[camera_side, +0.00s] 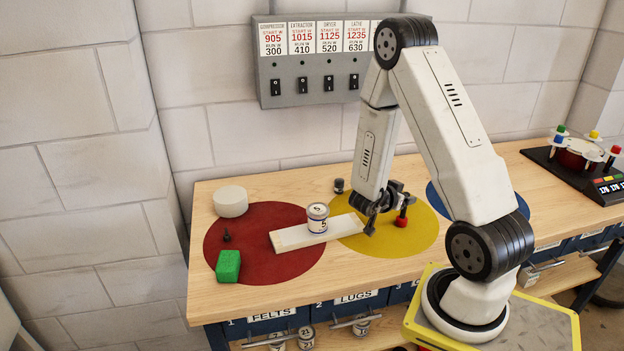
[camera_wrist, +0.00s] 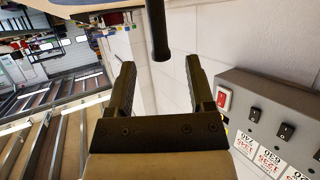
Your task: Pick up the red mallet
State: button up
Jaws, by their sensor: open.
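The red mallet (camera_side: 401,221) stands on the yellow round mat (camera_side: 420,240) in the side view. Its red head is down and a dark handle points up. My gripper (camera_side: 386,207) is low over the mat, just left of the handle, with its jaws apart. In the wrist view my gripper (camera_wrist: 159,63) is open and empty. A dark rod, seemingly the mallet's handle (camera_wrist: 159,32), lies just beyond the fingertips, in line with the gap. The red head cannot be made out in the wrist view.
A pale plank (camera_side: 300,236) carrying a labelled can (camera_side: 317,219) lies left of my gripper. A small dark jar (camera_side: 339,186) stands behind. A green block (camera_side: 228,266) and a white round block (camera_side: 230,201) are at the left. A switch panel (camera_side: 315,85) is on the wall.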

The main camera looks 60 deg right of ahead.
aim_at(409, 194)
jog(key=shift+x, duration=2.45)
jog(key=shift+r, duration=0.1)
grip_shut()
